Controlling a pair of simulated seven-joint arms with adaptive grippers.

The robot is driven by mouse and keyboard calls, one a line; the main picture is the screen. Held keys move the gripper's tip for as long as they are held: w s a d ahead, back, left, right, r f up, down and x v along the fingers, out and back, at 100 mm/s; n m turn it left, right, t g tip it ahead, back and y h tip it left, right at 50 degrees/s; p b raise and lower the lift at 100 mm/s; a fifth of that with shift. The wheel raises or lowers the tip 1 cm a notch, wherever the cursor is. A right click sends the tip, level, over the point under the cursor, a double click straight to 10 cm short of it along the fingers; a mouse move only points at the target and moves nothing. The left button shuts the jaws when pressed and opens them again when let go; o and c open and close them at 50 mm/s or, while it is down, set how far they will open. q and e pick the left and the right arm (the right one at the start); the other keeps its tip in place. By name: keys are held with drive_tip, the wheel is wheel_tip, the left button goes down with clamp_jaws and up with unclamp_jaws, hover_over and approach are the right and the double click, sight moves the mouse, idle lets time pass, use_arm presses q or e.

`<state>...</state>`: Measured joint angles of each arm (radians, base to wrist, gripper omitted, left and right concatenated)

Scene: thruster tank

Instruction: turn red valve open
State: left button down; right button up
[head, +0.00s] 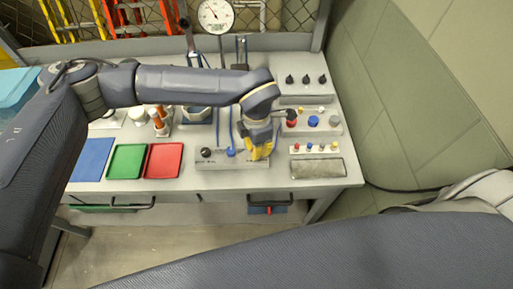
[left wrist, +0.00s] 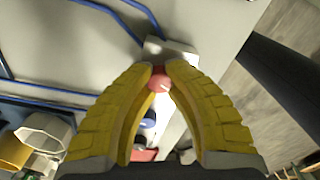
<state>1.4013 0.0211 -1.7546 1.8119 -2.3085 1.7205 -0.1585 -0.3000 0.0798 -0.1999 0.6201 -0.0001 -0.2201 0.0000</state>
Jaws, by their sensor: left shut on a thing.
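The valve panel (head: 228,166) is a grey block at the front of the bench, with a black knob (head: 206,152) and a blue knob (head: 231,152) in view. My left gripper (head: 260,152) has yellow fingers and is down at the panel's right end, hiding what is there in the head view. In the left wrist view the fingertips of my left gripper (left wrist: 160,72) are closed around the red valve (left wrist: 160,83), a round red knob. Its lower part is hidden by the fingers. My right gripper is not in view.
A green tray (head: 127,161) and a red tray (head: 164,161) lie left of the panel. A pressure gauge (head: 215,15) rises at the back.

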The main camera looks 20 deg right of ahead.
use_arm(q)
drive_tip(key=n, duration=1.3)
drive_tip(key=shift+n, duration=0.4)
idle(0.4)
drive_tip(key=c, duration=1.1)
unclamp_jaws()
wheel_tip(320, 180, up, 12)
drive_tip(key=shift+r, duration=0.1)
